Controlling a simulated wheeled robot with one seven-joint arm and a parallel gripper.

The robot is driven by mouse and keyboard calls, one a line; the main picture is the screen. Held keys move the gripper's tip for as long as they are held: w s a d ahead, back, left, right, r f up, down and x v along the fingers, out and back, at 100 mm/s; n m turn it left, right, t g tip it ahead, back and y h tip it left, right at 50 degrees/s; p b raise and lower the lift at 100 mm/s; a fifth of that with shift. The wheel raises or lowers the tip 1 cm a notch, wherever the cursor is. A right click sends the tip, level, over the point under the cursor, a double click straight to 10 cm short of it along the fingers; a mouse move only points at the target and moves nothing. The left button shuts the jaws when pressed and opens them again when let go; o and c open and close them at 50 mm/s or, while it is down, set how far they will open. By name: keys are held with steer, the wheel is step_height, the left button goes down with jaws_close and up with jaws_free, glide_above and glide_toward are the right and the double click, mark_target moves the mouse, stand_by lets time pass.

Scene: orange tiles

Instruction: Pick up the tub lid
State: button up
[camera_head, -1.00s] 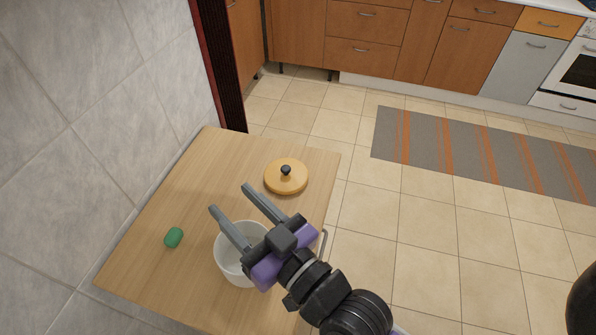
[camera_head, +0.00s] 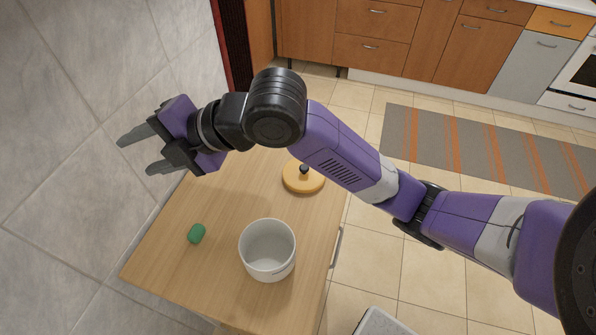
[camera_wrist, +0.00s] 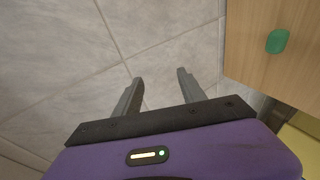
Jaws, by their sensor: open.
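The tub lid (camera_head: 303,178) is a round yellow-orange disc with a dark knob (camera_head: 305,168). It lies knob up near the right edge of the wooden cabinet top, partly behind my forearm in the head view. The white tub (camera_head: 267,251) stands open and upright nearer the front. My gripper (camera_head: 134,155) is open and empty, raised at the left near the tiled wall, well to the left of the lid. In the wrist view my open fingers (camera_wrist: 160,84) face the grey wall tiles, and the lid is not visible there.
A small green object (camera_head: 196,233) lies on the left of the wooden top (camera_head: 182,258); it also shows in the wrist view (camera_wrist: 277,41). The grey tiled wall (camera_head: 60,170) bounds the left side. Drawers and a striped rug (camera_head: 480,150) are farther back right.

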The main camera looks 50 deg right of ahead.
steer(key=s+d+f+n+g+h, duration=0.45)
steer(key=d+f, duration=0.35)
steer(key=d, duration=0.4)
steer(key=n+g+h, duration=0.2)
steer(key=g+h, duration=0.2)
glide_toward(304, 167)
steer(key=shift+m+p+x, duration=0.25)
steer(key=shift+p+x, duration=0.25)
steer(key=shift+x, duration=0.75)
steer(key=shift+p+x, duration=0.45)
steer(key=shift+x, duration=2.6)
jaws_close()
